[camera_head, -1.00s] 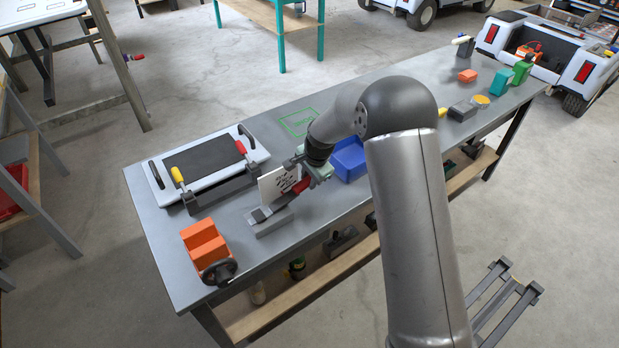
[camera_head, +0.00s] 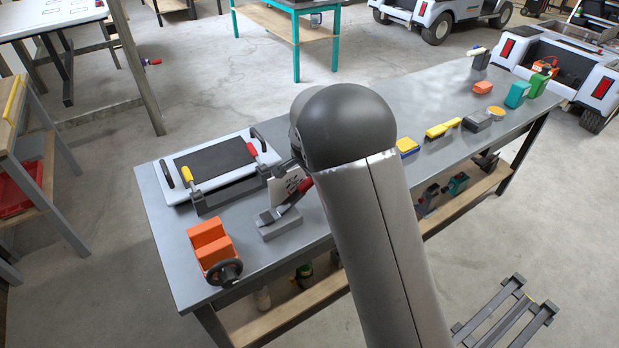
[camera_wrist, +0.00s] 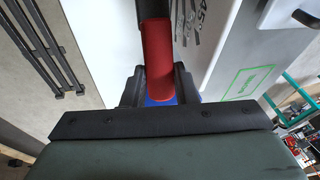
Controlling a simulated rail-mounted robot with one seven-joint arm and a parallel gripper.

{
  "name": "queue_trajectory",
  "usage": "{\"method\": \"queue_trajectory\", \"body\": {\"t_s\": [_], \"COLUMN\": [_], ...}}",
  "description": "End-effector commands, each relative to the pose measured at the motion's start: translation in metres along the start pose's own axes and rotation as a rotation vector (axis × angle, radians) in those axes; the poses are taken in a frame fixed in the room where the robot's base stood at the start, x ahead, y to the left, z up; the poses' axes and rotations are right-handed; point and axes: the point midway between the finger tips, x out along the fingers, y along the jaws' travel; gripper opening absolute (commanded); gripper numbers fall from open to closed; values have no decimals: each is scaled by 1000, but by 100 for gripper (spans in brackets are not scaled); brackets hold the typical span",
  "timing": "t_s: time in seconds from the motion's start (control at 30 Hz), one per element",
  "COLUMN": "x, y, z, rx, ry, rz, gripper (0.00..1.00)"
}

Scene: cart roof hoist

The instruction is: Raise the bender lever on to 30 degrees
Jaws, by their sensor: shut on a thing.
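The bender's grey base (camera_head: 280,224) stands on the bench near its left end. Its lever tilts up to the right from the base, with a red grip (camera_head: 305,186) at the upper end. A white plate with dark markings (camera_head: 284,186) stands upright beside the lever. In the wrist view the red grip (camera_wrist: 158,50) runs between the two dark fingers of my gripper (camera_wrist: 158,90), which is shut on it. In the head view my own arm hides my gripper. The exact lever angle cannot be read.
A white panel with a dark pad and handles (camera_head: 215,163) lies behind the bender. An orange vise (camera_head: 211,245) stands at the bench's front left. Yellow pieces (camera_head: 436,131) and other small items lie farther right. The grey bench top (camera_head: 165,240) is clear around the base.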

Motion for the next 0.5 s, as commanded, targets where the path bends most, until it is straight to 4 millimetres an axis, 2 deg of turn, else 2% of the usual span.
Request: {"method": "queue_trajectory", "body": {"t_s": [0.03, 0.07, 0.1, 0.37, 0.5], "x": [0, 0, 0, -1, -10], "y": [0, 0, 0, -1, -1], "z": [0, 0, 0, 0, 0], "rx": [-1, -1, -1, 0, 0], "ry": [-1, -1, -1, -1, -1], "rz": [0, 0, 0, -1, -4], "gripper": [0, 32, 35, 35, 35]}}
